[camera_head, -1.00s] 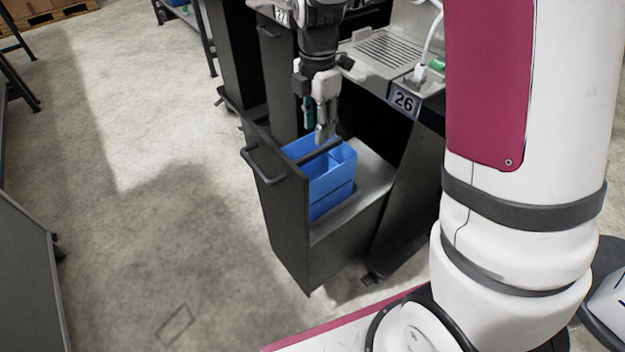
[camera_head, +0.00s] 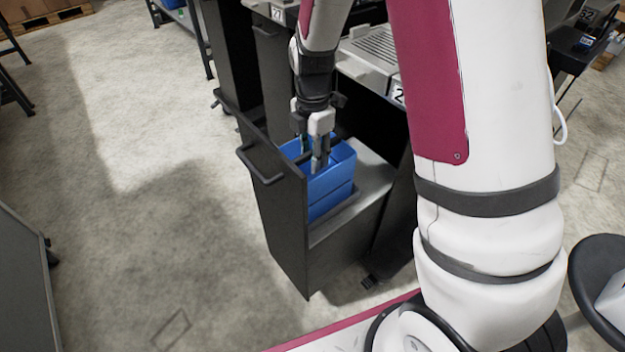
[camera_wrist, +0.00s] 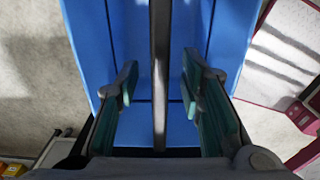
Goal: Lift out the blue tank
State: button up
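The blue tank (camera_head: 331,188) sits in the pulled-out dark drawer (camera_head: 284,229) under the dispensers. A dark handle bar (camera_wrist: 160,60) runs across the tank's open top in the wrist view, with the blue tank (camera_wrist: 220,35) below it on both sides. My gripper (camera_head: 316,168) points down at the tank's top. In the wrist view my gripper (camera_wrist: 158,95) is open, with one teal-padded finger on each side of the bar and a gap between each finger and the bar. The head view partly hides the bar behind my fingers.
The drawer's front panel with its handle (camera_head: 259,167) stands at the left of the tank. A grey ledge (camera_head: 352,210) lies to the tank's right. The dispenser counter with a drip grate (camera_head: 376,45) is behind. The floor at left is clear.

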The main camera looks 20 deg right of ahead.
grip_shut()
jog(key=shift+r, duration=0.1)
notch_tip(320, 180, up, 10)
jog(key=shift+f+p, duration=0.1)
jog(key=shift+p, duration=1)
jog(key=shift+r, duration=0.2)
jog(key=shift+r+p, duration=0.75)
jog(key=shift+r, duration=0.05)
